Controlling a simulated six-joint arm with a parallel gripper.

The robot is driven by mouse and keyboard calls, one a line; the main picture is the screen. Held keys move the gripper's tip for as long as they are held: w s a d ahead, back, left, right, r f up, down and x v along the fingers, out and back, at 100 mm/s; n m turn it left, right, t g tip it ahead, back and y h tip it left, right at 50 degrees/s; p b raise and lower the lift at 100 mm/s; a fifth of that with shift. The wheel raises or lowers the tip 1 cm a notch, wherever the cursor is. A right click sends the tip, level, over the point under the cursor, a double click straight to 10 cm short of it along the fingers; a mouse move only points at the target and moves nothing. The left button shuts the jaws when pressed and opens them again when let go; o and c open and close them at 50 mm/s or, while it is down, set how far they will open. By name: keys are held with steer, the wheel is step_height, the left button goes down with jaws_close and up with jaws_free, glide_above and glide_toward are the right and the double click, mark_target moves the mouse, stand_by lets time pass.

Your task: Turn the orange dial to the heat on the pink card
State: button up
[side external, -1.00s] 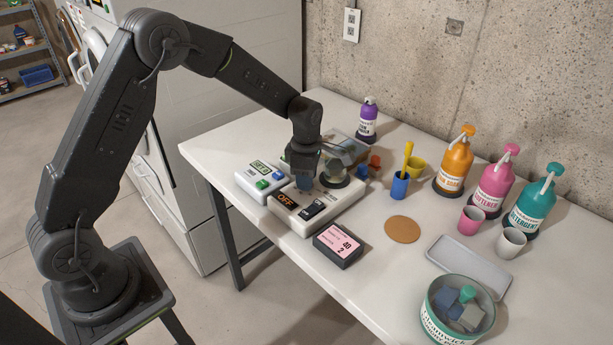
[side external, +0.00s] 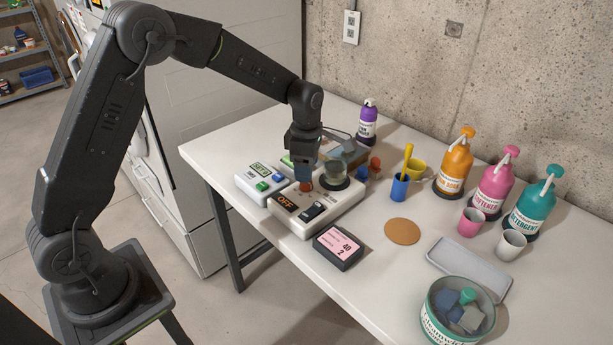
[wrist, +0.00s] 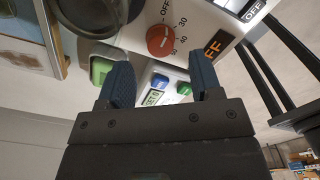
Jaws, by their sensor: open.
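The orange dial (side external: 305,186) sits on a white control panel (side external: 330,206), just below my gripper in the side view. In the wrist view the dial (wrist: 160,40) has numbers and OFF printed around it; I cannot tell which mark it points at. My gripper (side external: 304,178) is open and points down above the panel. In the wrist view its two fingers (wrist: 160,80) are apart with nothing between them, and the dial is beyond their tips. The pink card (side external: 338,243) lies on a dark block in front of the panel and reads 40 and 2.
The panel has an OFF display (side external: 285,202), a black switch (side external: 312,211) and a round glass-like cover (side external: 334,175). A smaller box with buttons (side external: 254,189) stands to its left. A blue cup (side external: 399,187), a cork disc (side external: 402,231) and bottles (side external: 494,186) are to the right.

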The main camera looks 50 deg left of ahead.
step_height(320, 180, up, 10)
stand_by(0.3)
steer(key=shift+f, duration=0.1)
step_height(320, 180, down, 14)
steer(key=n, duration=0.4)
steer(key=shift+s+a, duration=0.1)
steer(key=shift+s, duration=0.05)
stand_by(0.4)
steer(key=c, duration=0.9)
